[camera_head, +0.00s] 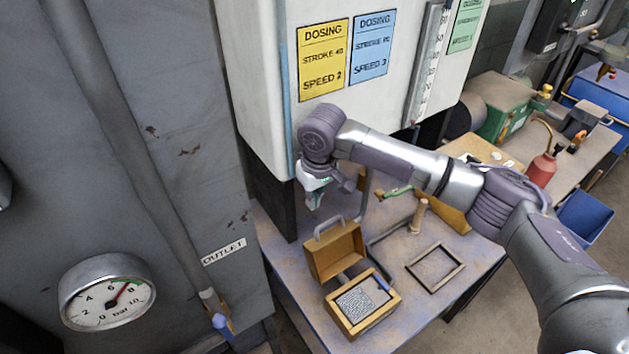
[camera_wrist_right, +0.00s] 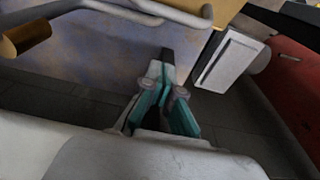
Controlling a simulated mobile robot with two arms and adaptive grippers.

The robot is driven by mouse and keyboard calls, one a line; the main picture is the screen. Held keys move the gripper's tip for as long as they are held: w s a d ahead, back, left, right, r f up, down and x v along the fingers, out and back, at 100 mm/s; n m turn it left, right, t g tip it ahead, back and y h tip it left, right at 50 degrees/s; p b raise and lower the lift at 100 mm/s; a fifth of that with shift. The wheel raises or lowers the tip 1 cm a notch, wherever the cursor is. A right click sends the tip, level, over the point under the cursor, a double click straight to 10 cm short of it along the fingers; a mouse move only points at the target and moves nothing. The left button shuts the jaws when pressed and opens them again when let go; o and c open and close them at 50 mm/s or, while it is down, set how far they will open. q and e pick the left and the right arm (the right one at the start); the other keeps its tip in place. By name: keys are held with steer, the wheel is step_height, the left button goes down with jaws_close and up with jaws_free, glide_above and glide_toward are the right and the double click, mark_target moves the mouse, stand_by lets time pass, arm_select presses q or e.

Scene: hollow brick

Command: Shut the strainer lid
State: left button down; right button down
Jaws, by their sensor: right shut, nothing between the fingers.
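The strainer is a small yellow-brown box (camera_head: 348,327) on the bench, with a speckled grey mesh (camera_head: 362,300) in its open top. Its lid (camera_head: 336,254) stands raised at the back edge, with a grey loop handle (camera_head: 328,226) on its upper edge. My right gripper (camera_head: 312,205) is above and behind the lid in the head view, apart from it, pointing down. Its fingers are shut and empty; they also show in the right wrist view (camera_wrist_right: 167,62). My left gripper is out of view.
A square dark frame (camera_head: 435,267) lies flat right of the strainer. A wooden-handled tool (camera_head: 420,213) is behind it. The white dosing cabinet (camera_head: 262,85) rises close behind my right gripper. A pressure gauge (camera_head: 107,292) is at left.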

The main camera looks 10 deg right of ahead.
steer(key=s+p, duration=0.1)
steer(key=s+d+f+p, duration=0.1)
steer(key=s, duration=0.1)
steer(key=shift+s+d+f, duration=0.15)
steer(key=shift+f, duration=0.05)
stand_by(0.4)
